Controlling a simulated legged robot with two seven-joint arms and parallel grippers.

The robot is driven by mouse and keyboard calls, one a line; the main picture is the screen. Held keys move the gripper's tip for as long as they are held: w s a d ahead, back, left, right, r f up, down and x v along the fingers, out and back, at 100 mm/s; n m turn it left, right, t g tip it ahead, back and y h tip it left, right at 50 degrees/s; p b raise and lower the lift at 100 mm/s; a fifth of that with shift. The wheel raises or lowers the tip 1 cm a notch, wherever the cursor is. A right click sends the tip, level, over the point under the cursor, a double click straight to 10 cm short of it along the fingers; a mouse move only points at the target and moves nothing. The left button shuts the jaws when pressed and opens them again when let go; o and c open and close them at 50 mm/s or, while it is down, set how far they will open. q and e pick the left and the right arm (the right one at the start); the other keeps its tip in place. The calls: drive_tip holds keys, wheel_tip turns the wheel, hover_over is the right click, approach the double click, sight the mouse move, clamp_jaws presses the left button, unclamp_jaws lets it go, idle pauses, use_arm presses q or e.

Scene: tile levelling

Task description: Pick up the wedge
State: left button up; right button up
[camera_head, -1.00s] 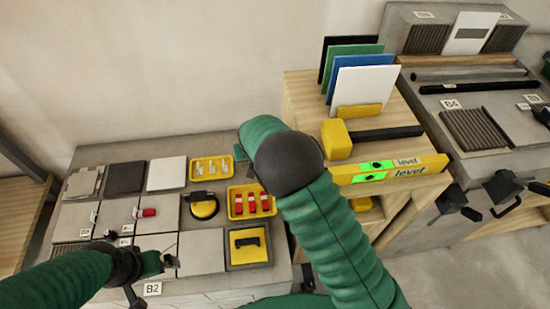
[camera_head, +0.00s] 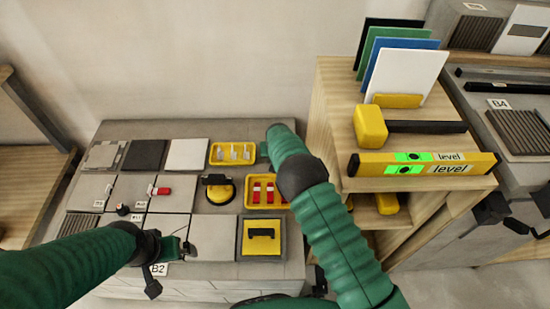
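Red wedge-like pieces (camera_head: 257,193) stand in a yellow tray (camera_head: 250,206) on the workbench, and my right arm partly covers the tray's right side. Another small red piece (camera_head: 162,191) lies on the grey tiles at the left, with a small white clip beside it. My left gripper (camera_head: 187,249) is low over the front tiles, near the B2 label, apart from the red pieces. Its fingers are too small and dark to read.
A yellow tray of white clips (camera_head: 233,154), a yellow suction cup (camera_head: 213,208) and a yellow trowel-like block (camera_head: 262,238) surround the wedge tray. A wooden shelf (camera_head: 330,110) at the right carries a mallet (camera_head: 371,126), a level (camera_head: 425,164) and coloured boards.

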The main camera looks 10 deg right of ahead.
clamp_jaws()
idle(0.3)
